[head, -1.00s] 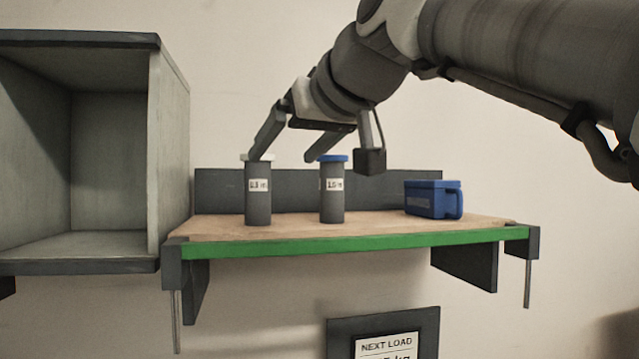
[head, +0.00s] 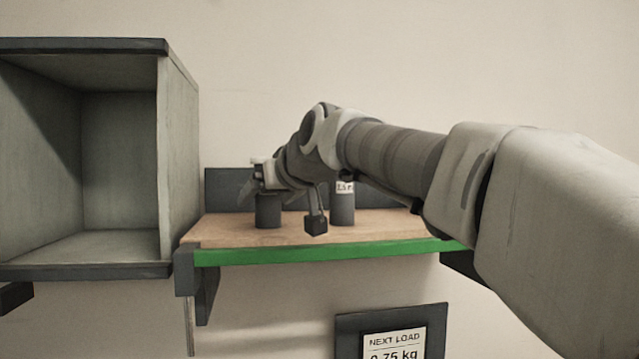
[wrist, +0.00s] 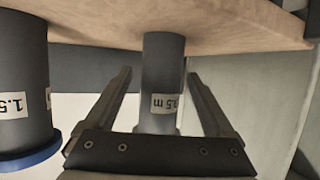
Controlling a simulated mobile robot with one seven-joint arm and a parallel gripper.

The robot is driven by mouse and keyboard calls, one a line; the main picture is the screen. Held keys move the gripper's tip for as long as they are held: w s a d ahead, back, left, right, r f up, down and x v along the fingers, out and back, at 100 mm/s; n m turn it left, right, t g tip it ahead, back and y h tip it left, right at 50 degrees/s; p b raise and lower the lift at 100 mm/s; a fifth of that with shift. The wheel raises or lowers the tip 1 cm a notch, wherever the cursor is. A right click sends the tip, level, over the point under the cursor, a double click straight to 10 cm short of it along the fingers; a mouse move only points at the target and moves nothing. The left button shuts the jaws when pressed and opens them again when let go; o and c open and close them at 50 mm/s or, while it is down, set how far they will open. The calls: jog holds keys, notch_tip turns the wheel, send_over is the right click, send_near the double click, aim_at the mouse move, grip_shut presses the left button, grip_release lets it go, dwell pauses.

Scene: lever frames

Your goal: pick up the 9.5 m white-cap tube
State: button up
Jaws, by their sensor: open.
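The white-cap tube (head: 268,211) is a dark grey cylinder standing upright on the shelf's left part. In the head view only its lower body shows; my gripper hides its cap and label. In the wrist view, which is upside down, the tube (wrist: 163,68) shows between my fingers, its label partly readable as ".5 m". Its cap is hidden behind the gripper's body. My gripper (head: 281,207) is open, with one finger on each side of the tube. In the wrist view, gaps show between the tube and both fingers of my gripper (wrist: 160,74).
A similar blue-cap tube (head: 343,212) marked 1.5 stands just right of it; it also shows in the wrist view (wrist: 22,85). The wooden shelf (head: 230,233) has a green front edge. A grey open cabinet (head: 180,150) stands at left. A load sign (head: 393,345) hangs below.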

jog(key=shift+w+a, duration=0.1)
jog(key=shift+w, duration=0.05)
grip_shut()
dwell(0.4)
jog(key=shift+r, duration=0.15)
notch_tip(320, 180, up, 10)
jog(key=shift+f+p, duration=0.15)
jog(key=shift+p, duration=1)
